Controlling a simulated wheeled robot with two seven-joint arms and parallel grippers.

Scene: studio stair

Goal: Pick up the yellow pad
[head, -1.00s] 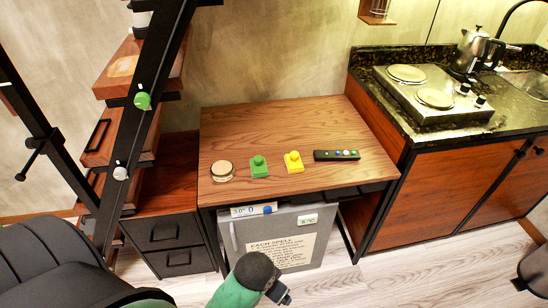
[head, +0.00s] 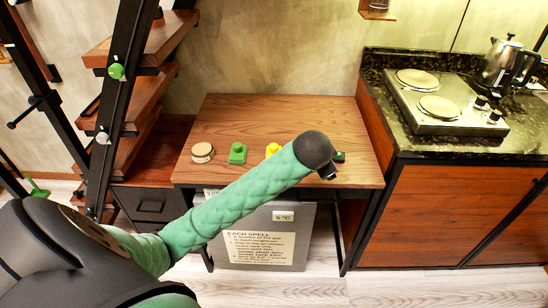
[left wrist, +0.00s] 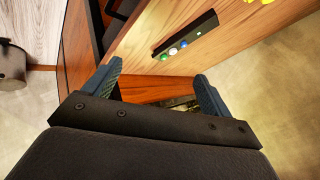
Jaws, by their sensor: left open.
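The yellow pad (head: 272,149) lies on the wooden table, partly hidden behind my left forearm in the head view. In the left wrist view a bit of the yellow pad (left wrist: 259,2) shows at the top edge. My left gripper (head: 328,173) is above the right part of the table, to the right of the pad and apart from it. In the left wrist view my left gripper (left wrist: 158,88) has its two fingers spread with nothing between them. My right gripper is not in view.
A green pad (head: 238,153) and a round wooden-topped item (head: 202,152) sit left on the table (head: 250,110). A black strip with coloured buttons (left wrist: 184,38) lies to the right, mostly hidden in the head view. A counter with hotplates (head: 437,106) stands right. The table's back is clear.

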